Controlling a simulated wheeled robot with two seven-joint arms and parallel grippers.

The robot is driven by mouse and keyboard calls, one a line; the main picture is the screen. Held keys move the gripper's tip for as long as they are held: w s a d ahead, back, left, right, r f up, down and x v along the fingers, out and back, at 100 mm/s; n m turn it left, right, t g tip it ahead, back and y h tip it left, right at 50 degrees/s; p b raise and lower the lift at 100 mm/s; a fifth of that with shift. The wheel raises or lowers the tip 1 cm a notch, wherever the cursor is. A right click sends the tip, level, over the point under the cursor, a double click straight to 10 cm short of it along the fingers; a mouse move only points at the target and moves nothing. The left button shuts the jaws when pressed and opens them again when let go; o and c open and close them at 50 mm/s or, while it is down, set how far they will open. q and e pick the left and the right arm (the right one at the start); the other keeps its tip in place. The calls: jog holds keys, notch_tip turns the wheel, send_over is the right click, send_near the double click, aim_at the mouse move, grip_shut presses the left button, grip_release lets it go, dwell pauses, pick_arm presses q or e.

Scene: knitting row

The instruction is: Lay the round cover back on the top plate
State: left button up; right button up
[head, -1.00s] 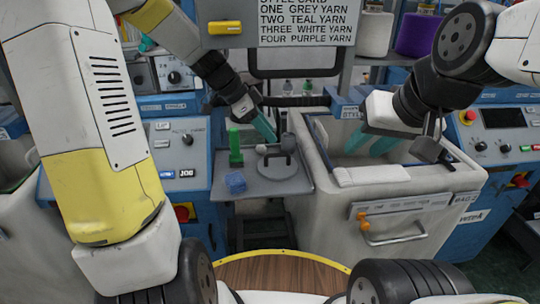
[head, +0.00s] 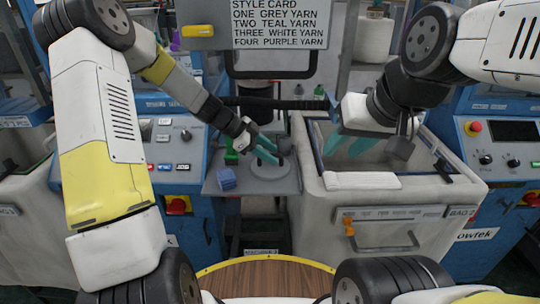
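A round grey cover (head: 270,170) with a dark raised handle lies flat on a grey plate (head: 252,188) in the middle of the head view. My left gripper (head: 265,150) is low over the cover at its handle. Its two teal fingers are apart, with a gap between them. I cannot tell whether they touch the handle, which they partly hide. My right gripper (head: 348,146) is over the open white bin to the right, its teal fingers spread, with nothing seen between them.
A green peg (head: 231,152) and a blue block (head: 226,179) stand on the plate left of the cover, close to my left gripper. The white bin (head: 380,207) adjoins the plate on the right. A sign with yarn text (head: 279,22) hangs above.

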pick_arm(q)
jog(key=shift+w+d+f, duration=0.1)
jog(key=shift+d+f, duration=0.15)
jog(key=shift+c, duration=0.4)
grip_shut()
dwell(0.9)
